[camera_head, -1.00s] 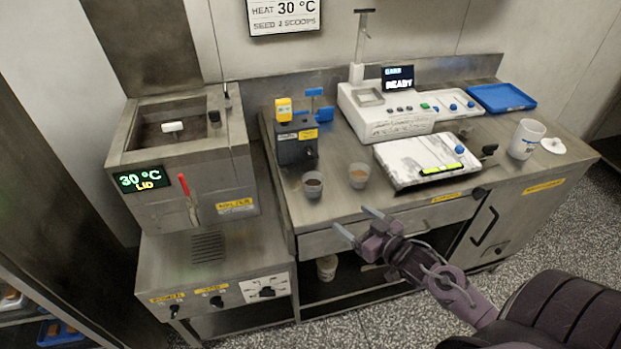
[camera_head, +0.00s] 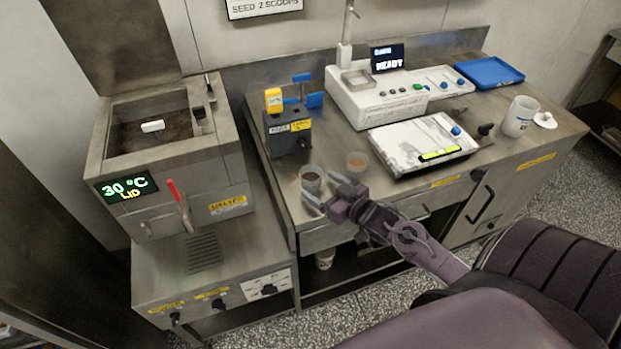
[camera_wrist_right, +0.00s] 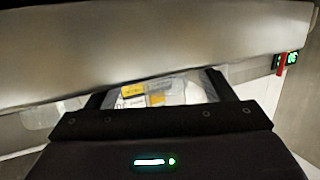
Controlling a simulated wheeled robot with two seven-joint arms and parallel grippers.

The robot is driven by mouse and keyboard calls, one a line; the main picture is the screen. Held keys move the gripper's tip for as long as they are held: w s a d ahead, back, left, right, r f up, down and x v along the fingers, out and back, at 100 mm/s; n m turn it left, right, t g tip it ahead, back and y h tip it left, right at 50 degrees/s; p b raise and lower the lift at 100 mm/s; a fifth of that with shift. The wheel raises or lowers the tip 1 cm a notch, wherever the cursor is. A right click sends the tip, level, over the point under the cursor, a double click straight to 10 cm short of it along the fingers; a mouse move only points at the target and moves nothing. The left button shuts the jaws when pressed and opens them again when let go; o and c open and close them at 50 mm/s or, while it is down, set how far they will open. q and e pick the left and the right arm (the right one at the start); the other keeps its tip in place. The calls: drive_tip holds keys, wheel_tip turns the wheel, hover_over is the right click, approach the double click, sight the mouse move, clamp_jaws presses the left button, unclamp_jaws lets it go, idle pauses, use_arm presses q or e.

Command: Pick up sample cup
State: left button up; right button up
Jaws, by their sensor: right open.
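I cannot tell which one is the sample cup. My right gripper (camera_head: 319,190) is open and empty at the counter's front edge, its fingertips just in front of the dark cup and overlapping its lower part in the picture. In the right wrist view, the two fingers (camera_wrist_right: 157,90) show apart below a broad metal edge, with blurred yellow labels between them. My left gripper is not in view.
A melter (camera_head: 165,165) with a red lever stands left. A black device with yellow and blue parts (camera_head: 289,135) is behind the cups. A white tray unit (camera_head: 410,150), a console (camera_head: 385,95), a blue tray (camera_head: 490,72) and a white tub (camera_head: 520,117) are to the right.

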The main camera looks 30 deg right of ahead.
sight(318, 185)
drive_tip(key=x, duration=0.2)
drive_tip(key=p+x, duration=0.1)
drive_tip(key=x, duration=0.1)
drive_tip(key=shift+a+r, duration=0.1)
drive_tip(key=shift+a, duration=0.1)
drive_tip(key=shift+w, duration=0.2)
drive_tip(key=shift+a, duration=0.1)
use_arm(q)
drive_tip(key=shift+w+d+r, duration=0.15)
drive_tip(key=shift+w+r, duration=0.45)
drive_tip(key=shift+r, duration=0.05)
use_arm(e)
drive_tip(key=c, duration=1.1)
